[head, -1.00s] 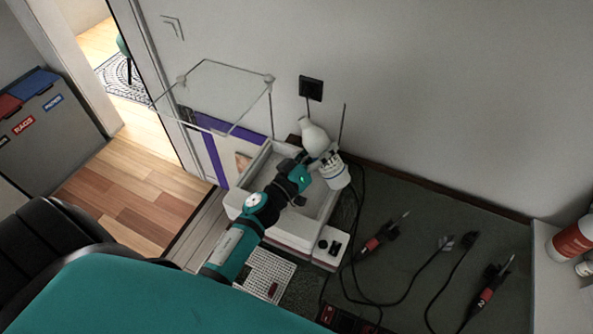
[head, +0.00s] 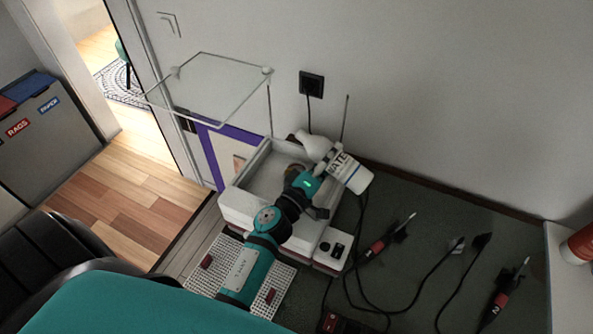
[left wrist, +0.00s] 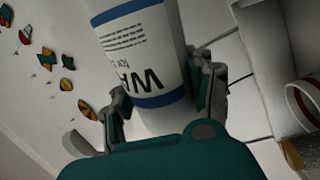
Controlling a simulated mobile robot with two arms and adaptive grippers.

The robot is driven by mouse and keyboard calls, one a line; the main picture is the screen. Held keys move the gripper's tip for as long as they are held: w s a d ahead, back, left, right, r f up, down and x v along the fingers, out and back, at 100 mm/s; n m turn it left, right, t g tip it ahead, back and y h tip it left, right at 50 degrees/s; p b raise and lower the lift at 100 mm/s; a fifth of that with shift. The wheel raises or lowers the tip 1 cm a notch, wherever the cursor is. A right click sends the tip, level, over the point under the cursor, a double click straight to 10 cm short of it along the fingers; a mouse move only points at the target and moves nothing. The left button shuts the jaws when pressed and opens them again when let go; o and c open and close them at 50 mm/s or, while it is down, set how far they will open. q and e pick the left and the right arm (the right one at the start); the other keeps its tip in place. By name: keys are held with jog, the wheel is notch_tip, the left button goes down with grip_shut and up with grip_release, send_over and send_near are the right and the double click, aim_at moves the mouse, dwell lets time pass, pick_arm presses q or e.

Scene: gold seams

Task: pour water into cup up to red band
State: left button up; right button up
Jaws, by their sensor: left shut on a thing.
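My left gripper (head: 325,166) is shut around a white bottle (head: 352,174) with blue bands and a partly hidden "WATE…" label. The bottle leans left, its pale narrowing top over the white basin (head: 232,207). In the left wrist view the fingers (left wrist: 165,95) clasp both sides of the bottle (left wrist: 140,45). A white round vessel with a red band (left wrist: 302,100), which looks like the cup, is cut off at that view's right edge. I cannot make out the cup in the head view. No water stream or level is visible. My right gripper is not in view.
Cables and red-handled tools (head: 376,250) lie right on the dark surface. A wall is behind.

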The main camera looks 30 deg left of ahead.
aim_at(335, 176)
pick_arm(q)
jog(key=shift+f+n, duration=0.55)
jog(key=shift+n, duration=0.25)
jog(key=shift+f+n+y+p, duration=0.3)
jog(key=shift+n+p, duration=0.5)
jog(key=shift+n, duration=0.3)
jog(key=shift+d, duration=0.25)
dwell(0.4)
jog(key=shift+s+d, duration=0.2)
jog(key=shift+d, duration=0.4)
jog(key=shift+d, duration=0.2)
jog(key=shift+d, duration=0.1)
dwell(0.4)
jog(key=shift+d, duration=0.25)
jog(key=shift+d+n, duration=0.15)
jog(key=shift+n, duration=0.15)
